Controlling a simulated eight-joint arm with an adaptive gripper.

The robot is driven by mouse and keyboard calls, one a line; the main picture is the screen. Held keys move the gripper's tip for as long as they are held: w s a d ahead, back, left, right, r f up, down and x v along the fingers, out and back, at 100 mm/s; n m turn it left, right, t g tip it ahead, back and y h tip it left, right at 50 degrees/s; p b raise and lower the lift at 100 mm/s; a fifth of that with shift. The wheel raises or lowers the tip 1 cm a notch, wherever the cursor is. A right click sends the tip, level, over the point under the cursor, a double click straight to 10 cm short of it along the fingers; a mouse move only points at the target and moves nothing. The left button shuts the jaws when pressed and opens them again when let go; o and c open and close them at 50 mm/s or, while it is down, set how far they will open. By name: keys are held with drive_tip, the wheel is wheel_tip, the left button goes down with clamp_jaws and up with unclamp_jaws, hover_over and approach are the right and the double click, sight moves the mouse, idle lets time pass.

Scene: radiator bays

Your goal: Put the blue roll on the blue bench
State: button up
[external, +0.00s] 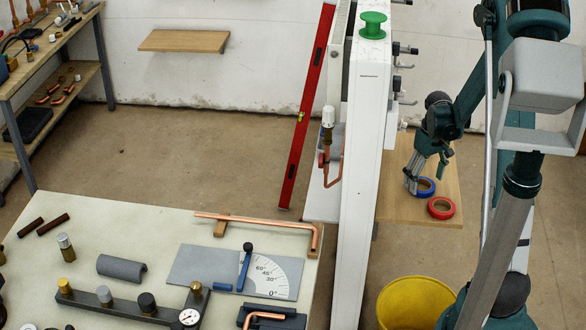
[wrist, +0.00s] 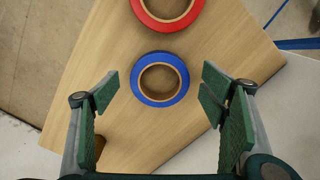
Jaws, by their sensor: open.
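The blue roll (external: 427,187) lies flat on a wooden board (external: 450,165), right of the tall white panel. In the wrist view the blue roll (wrist: 160,100) is a ring with a cardboard inner rim and a hollow middle. My gripper (external: 428,177) is over the roll, pointing down. In the wrist view my gripper (wrist: 160,92) is open, one finger on each side of the roll, with gaps to both. A red roll (external: 441,208) lies close beside the blue one and also shows in the wrist view (wrist: 168,22). I cannot make out a blue bench.
The white panel (external: 366,170) stands left of the board, with a green spool (external: 373,26) on top. A yellow bucket (external: 415,305) is below the board. A pale workbench (external: 150,225) with pipes and tools fills the lower left. A red level (external: 305,115) leans nearby.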

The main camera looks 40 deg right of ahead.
wheel_tip(320, 180, up, 10)
drive_tip(key=p, duration=0.1)
drive_tip(key=shift+r, duration=0.15)
idle(0.4)
drive_tip(key=shift+o, duration=0.5)
idle(0.3)
drive_tip(key=f+m, duration=0.1)
drive_tip(key=m, duration=0.1)
drive_tip(key=f+m, duration=0.2)
drive_tip(key=f+m+t+h, duration=0.1)
drive_tip(key=m, duration=0.2)
drive_tip(key=shift+s+a+f+p, duration=0.1)
drive_tip(key=shift+a+f+p, duration=0.05)
drive_tip(key=shift+a+p, duration=0.2)
drive_tip(key=shift+d+f, duration=0.15)
drive_tip(key=shift+f, duration=1.15)
drive_tip(key=shift+f, duration=0.1)
drive_tip(key=shift+w+d+f+b, duration=0.1)
drive_tip(key=shift+w+f+b, duration=0.1)
drive_tip(key=shift+f, duration=0.6)
drive_tip(key=shift+w+d+f+b, duration=0.1)
drive_tip(key=shift+w+f+b, duration=0.05)
drive_tip(key=shift+f, duration=0.7)
drive_tip(key=shift+w+f+b, duration=0.15)
drive_tip(key=shift+w+f, duration=0.05)
drive_tip(key=shift+f, duration=0.6)
